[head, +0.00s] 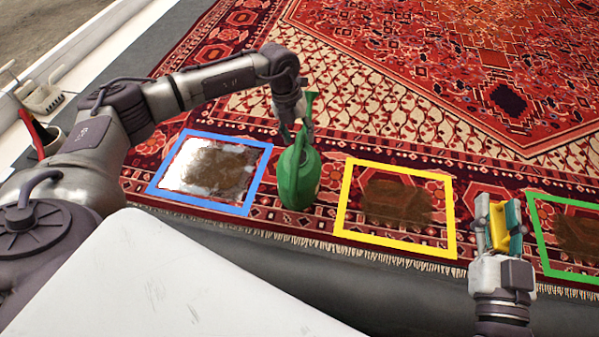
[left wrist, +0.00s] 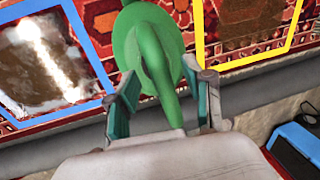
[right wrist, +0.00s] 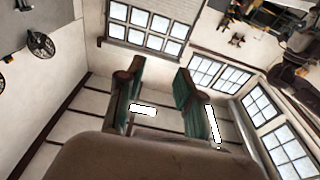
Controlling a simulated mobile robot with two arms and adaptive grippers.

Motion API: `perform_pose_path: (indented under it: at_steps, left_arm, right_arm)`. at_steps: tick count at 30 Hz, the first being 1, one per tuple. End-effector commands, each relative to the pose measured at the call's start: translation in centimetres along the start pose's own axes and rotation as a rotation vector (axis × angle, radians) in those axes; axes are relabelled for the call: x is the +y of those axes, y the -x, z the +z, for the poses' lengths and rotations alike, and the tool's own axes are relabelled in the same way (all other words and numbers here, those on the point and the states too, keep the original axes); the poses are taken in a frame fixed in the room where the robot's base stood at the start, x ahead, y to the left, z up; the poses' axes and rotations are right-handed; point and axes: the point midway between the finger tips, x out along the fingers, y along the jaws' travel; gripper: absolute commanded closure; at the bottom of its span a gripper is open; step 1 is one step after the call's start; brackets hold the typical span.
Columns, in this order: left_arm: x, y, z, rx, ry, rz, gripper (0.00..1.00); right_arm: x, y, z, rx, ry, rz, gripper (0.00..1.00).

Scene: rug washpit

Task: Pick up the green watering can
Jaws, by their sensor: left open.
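The green watering can (head: 297,178) stands upright on the patterned rug between the blue frame and the yellow frame. My left gripper (head: 294,127) is at the top of the can from above. In the left wrist view, the can (left wrist: 150,45) shows with its curved handle passing between the open fingers of the left gripper (left wrist: 163,100). There is a gap on both sides of the handle. My right gripper (head: 502,222) is apart from the can, to the right. In the right wrist view, the right gripper (right wrist: 158,92) is open with nothing between its fingers.
A blue frame (head: 207,205) surrounds a wet, foamy brown stain left of the can. A yellow frame (head: 395,247) and a green frame (head: 565,272) surround brown stains to the right. A white caddy (head: 42,98) is at the far left.

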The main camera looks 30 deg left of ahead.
Motion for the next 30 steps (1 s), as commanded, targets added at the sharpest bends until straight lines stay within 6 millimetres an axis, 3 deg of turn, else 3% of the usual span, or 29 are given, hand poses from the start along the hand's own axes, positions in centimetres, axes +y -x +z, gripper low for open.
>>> perform_pose_path:
  at_steps: [6, 15, 24, 30]
  left_arm:
    - [0.0, -2.0, 0.0, 0.001, 0.000, -0.001, 0.48]
    - [0.0, -2.0, 0.0, 0.000, 0.000, -0.001, 0.50]
    - [0.0, -2.0, 0.0, 0.000, 0.001, -0.001, 1.00]
    - [0.0, -2.0, 0.0, 0.000, 0.001, -0.001, 1.00]
  right_arm:
    - [-0.3, 0.0, -2.5, 0.154, -0.004, -0.008, 0.64]
    - [-0.4, 0.0, -2.9, 0.173, -0.005, -0.009, 0.64]
    - [-0.4, 0.0, -2.9, 0.172, -0.005, -0.008, 0.64]
    - [-0.4, 0.0, -2.9, 0.171, -0.004, -0.008, 0.64]
